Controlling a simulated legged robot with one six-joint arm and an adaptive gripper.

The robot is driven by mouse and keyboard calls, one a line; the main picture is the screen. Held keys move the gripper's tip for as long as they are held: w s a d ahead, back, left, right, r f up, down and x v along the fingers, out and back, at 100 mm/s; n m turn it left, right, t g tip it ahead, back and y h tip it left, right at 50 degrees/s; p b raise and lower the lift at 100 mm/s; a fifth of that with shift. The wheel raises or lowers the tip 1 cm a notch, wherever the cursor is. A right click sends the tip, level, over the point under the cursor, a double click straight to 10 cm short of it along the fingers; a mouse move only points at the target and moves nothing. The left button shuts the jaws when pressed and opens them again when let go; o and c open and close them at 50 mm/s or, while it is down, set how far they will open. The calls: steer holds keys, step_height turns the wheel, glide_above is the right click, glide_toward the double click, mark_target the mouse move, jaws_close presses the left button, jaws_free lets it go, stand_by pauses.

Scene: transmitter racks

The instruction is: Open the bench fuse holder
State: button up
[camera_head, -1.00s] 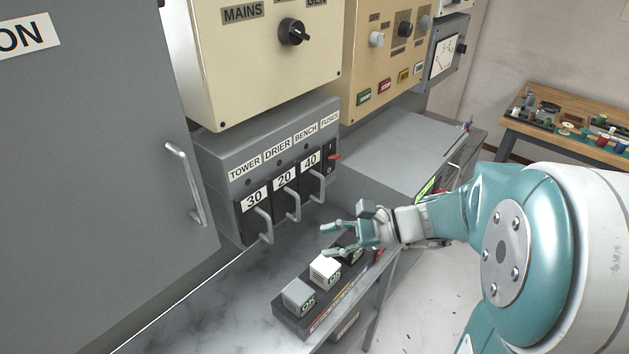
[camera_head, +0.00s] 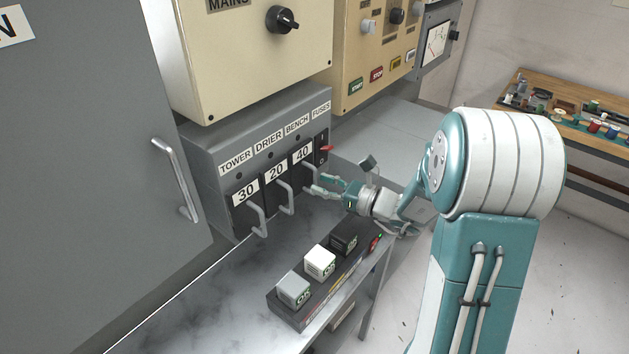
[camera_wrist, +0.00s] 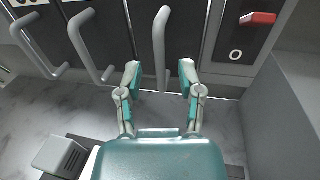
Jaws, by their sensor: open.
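The bench fuse holder (camera_head: 303,156) is the black panel marked 40 under the BENCH label, at the right of a row of three on the grey fuse box. Its grey bar handle (camera_wrist: 162,48) shows in the wrist view, upright against the black front. My gripper (camera_head: 318,184) is open in front of this handle. In the wrist view my gripper's fingertips (camera_wrist: 159,72) lie on either side of the handle's lower part. I cannot tell whether either finger touches it. The holder looks seated flush in the box.
The drier holder (camera_head: 276,175) and tower holder (camera_head: 246,195) sit to the left. A red switch lever (camera_head: 327,149) is close on the right. Below, a dark strip (camera_head: 310,300) on the metal bench carries three blocks. Bare bench lies left of it.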

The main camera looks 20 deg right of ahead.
steer(key=shift+x, duration=1.1)
steer(key=shift+c, duration=0.3)
jaws_close()
steer(key=s+a+v, duration=0.1)
steer(key=v, duration=0.8)
steer(key=shift+s+d, duration=0.15)
steer(key=shift+s, duration=0.3)
steer(key=shift+o, duration=0.3)
jaws_free()
steer(key=shift+d, duration=0.2)
steer(key=shift+s+a, duration=0.1)
